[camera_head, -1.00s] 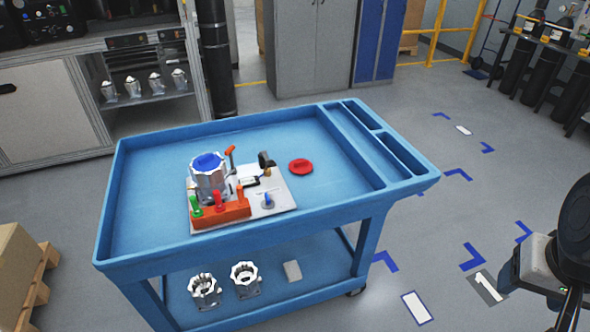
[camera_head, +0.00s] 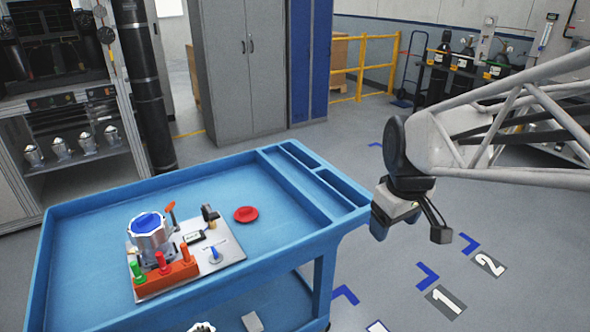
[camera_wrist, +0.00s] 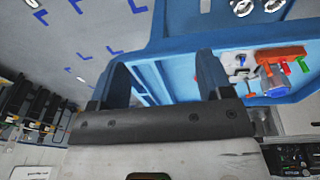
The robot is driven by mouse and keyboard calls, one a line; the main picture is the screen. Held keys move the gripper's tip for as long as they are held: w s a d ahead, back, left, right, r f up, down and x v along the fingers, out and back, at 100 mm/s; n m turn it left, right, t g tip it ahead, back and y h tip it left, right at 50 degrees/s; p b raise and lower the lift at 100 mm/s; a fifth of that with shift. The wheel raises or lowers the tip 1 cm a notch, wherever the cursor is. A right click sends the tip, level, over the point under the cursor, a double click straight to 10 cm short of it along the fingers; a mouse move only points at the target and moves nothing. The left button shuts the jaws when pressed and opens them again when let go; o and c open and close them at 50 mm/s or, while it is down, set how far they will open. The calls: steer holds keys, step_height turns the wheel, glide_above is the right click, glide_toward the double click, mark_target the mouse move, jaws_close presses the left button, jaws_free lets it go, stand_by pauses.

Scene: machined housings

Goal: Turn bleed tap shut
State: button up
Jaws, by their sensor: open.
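A light base plate (camera_head: 224,260) on the blue cart carries a silver housing (camera_head: 152,240) with a blue top. A small blue-handled tap (camera_head: 215,256) stands upright near the plate's right front corner; I cannot tell for certain that it is the bleed tap. An orange-red lever (camera_head: 171,209) and a black knob on a brass stem (camera_head: 209,213) stand behind. My gripper (camera_head: 378,228) is off the cart's right side, well apart from the plate. In the wrist view my gripper (camera_wrist: 165,75) is open and empty, and the plate (camera_wrist: 238,70) shows beyond its right finger.
An orange block (camera_head: 168,281) with green, red and orange pegs sits along the plate's front. A red dish (camera_head: 246,214) lies on the cart (camera_head: 90,230) behind the plate. The cart has a raised rim and right-end troughs. Open floor lies to the right.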

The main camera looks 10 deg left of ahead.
steer(key=w+a+f+n, duration=0.3)
steer(key=w+a+n, duration=0.2)
steer(key=w+a, duration=0.45)
steer(key=n+g, duration=0.2)
steer(key=n, duration=1.2)
glide_above(214, 250)
step_height(214, 250, down, 21)
steer(key=shift+r, duration=0.15)
steer(key=shift+f, duration=3.9)
steer(key=shift+c, duration=0.3)
